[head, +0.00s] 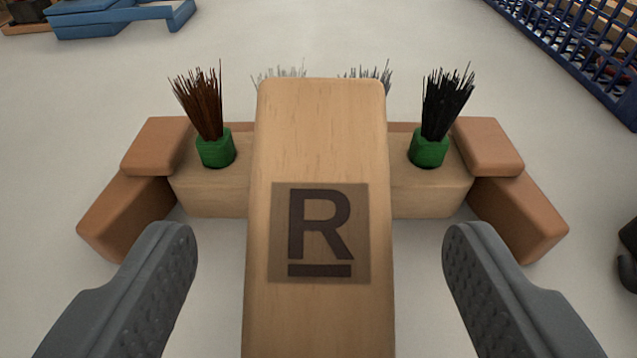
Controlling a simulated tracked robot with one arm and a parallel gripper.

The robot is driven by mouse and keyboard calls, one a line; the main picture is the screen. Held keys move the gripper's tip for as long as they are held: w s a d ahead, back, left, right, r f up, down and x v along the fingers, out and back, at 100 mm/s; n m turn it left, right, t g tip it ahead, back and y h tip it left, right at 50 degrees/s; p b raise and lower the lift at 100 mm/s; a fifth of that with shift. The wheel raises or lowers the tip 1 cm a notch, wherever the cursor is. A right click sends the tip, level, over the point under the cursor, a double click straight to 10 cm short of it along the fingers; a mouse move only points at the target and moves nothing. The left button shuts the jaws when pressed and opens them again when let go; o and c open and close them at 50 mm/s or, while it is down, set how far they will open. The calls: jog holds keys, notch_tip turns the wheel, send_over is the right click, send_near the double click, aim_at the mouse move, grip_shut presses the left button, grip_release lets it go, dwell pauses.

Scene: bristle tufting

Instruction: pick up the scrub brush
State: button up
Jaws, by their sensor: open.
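A pale wooden block marked with a dark underlined R (318,320) fills the middle of the head view, running from the bottom edge up over a wooden bar. The bar (428,198) carries a brown bristle tuft (203,105) at left and a black tuft (447,105) at right, each in a green collar. Grey bristle tips show behind the block. I cannot tell which of these parts form the scrub brush, or whether block and bar are joined. My gripper (320,240) is open, with one finger either side of the block, apart from it.
Reddish-brown blocks flank the bar at left (125,210) and right (520,212). A blue basket (572,45) stands at the upper right, and a blue flat item (105,22) lies at the upper left. A dark object is cut off at the right edge. Pale surface (330,35) is clear behind.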

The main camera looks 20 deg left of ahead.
aim_at(317, 216)
jog(key=shift+b+x, duration=0.95)
jog(key=shift+x, duration=1.55)
jog(key=shift+w+a+r, duration=0.1)
jog(key=shift+w+a, duration=0.05)
jog(key=shift+w, duration=0.3)
jog(key=c, duration=1.2)
